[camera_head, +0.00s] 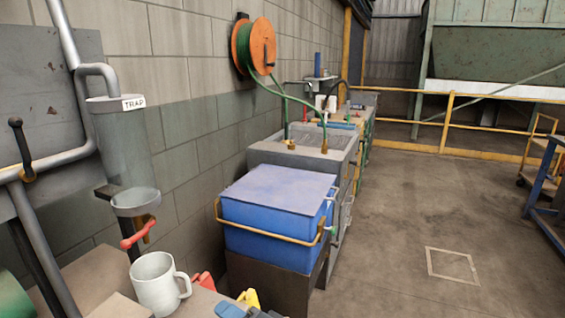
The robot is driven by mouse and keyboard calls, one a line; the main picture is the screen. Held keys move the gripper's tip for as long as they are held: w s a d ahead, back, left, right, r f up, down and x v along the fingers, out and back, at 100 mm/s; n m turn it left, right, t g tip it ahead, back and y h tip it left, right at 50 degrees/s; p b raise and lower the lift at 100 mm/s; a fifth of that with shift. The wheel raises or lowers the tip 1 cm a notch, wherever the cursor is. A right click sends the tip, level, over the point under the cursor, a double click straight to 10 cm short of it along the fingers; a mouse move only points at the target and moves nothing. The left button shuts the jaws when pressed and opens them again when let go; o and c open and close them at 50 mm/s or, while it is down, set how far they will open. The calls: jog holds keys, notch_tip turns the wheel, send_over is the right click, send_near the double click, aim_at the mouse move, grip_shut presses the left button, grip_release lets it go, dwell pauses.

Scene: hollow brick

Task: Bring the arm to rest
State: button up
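My arm and my gripper are not visible in the head view, so I cannot tell how the arm is posed or whether the gripper holds anything. A white mug (156,284) stands upright at the lower left, with its handle to the right. It is below a grey cylinder labelled TRAP (126,150), which has a red-handled tap (139,234) at its bottom.
A blue box (275,215) with a rail around it stands right of the mug. Behind it are a grey sink (325,142) and an orange hose reel (254,46) on the wall. Red and yellow items (249,297) lie at the bottom edge. Open floor (430,210) lies to the right.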

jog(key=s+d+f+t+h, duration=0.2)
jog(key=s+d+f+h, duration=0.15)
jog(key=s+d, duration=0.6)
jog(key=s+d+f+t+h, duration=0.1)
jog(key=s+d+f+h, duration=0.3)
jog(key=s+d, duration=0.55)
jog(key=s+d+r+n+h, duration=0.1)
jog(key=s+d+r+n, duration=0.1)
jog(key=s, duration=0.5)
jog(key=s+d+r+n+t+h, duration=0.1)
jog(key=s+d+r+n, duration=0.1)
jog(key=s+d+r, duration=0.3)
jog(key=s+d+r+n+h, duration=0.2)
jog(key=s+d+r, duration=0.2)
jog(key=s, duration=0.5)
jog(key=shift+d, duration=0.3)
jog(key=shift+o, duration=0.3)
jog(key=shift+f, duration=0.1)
